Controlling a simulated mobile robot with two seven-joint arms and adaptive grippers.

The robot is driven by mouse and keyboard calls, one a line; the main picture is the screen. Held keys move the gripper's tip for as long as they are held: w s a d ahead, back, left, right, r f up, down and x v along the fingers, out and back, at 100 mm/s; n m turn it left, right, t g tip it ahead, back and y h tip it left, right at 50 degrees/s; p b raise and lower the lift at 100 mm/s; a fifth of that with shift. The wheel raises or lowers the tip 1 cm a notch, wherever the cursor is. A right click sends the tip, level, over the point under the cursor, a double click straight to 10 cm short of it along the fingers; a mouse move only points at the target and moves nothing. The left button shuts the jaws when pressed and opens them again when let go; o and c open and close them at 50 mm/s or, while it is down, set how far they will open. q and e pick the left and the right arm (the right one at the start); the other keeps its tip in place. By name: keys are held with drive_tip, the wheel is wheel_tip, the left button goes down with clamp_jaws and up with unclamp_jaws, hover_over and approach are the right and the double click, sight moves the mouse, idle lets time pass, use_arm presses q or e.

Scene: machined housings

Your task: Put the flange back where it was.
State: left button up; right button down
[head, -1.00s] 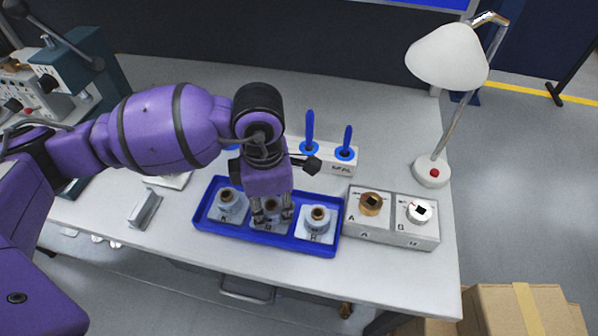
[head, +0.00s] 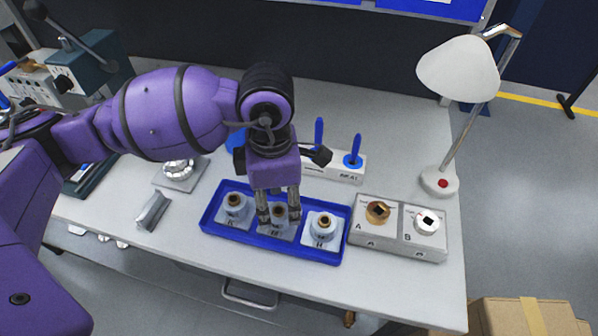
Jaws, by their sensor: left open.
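No part in view is clearly marked as the flange. A round silver flanged part (head: 179,170) sits on a square plate at the left, behind the tray. The blue tray (head: 213,236) holds three pale grey housings with brown bores: the left housing (head: 234,207), the middle housing (head: 279,234) and the right housing (head: 323,228). My left gripper (head: 279,219) points down with its fingers open on either side of the middle housing's top, partly hiding it. I cannot tell whether they touch it. My right gripper is out of view.
Right of the tray, a grey block marked A and B (head: 372,243) carries a brass part (head: 378,212) and a white part (head: 427,222). A lamp (head: 440,183) stands at the right. A white holder (head: 335,170) with blue-handled tools is behind. A metal bracket (head: 152,211) lies left.

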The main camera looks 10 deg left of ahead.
sight(279, 209)
use_arm(q)
wheel_tip(279, 209, up, 8)
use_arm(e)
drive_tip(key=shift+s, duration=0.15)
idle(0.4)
